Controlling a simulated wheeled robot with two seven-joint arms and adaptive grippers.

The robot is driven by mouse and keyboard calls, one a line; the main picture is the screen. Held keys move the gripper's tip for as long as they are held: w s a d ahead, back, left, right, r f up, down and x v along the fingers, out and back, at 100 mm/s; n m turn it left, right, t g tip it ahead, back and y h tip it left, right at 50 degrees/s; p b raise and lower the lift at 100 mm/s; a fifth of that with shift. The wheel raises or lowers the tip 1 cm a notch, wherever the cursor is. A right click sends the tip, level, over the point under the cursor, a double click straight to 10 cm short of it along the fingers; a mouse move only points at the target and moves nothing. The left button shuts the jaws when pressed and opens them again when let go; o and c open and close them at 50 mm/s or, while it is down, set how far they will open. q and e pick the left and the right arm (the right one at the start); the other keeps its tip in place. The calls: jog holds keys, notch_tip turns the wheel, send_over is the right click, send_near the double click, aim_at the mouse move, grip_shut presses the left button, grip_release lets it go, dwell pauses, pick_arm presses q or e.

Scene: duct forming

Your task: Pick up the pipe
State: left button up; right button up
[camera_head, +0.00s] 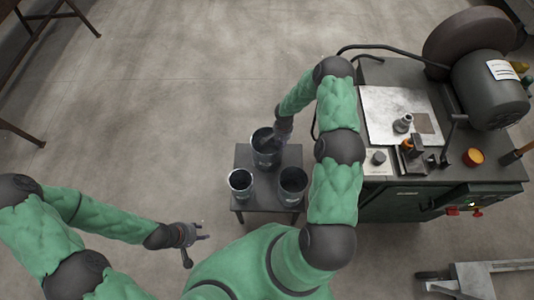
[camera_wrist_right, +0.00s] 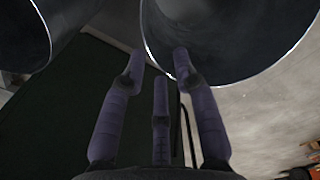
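Three dark metal pipes stand upright on a small dark table (camera_head: 255,212) in the head view: a back pipe (camera_head: 262,157), a front-left pipe (camera_head: 240,184) and a front-right pipe (camera_head: 292,186). My right gripper (camera_head: 272,141) is at the rim of the back pipe and partly covers it. In the right wrist view, its three fingers (camera_wrist_right: 160,68) are spread apart beside the rim of a large pipe (camera_wrist_right: 225,45). One fingertip overlaps the pipe's opening; contact cannot be told. Another pipe (camera_wrist_right: 20,40) shows at left. My left gripper (camera_head: 196,237) is open and empty, left of the table.
A dark machine bench (camera_head: 400,211) with a motor and wheel (camera_head: 488,85) stands at right, close to my right arm. A pallet jack (camera_head: 475,280) is at lower right. The concrete floor left of the table is clear.

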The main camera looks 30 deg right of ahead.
notch_tip(320, 180, down, 7)
jog(key=b, duration=0.2)
jog(key=shift+f, duration=0.15)
grip_shut()
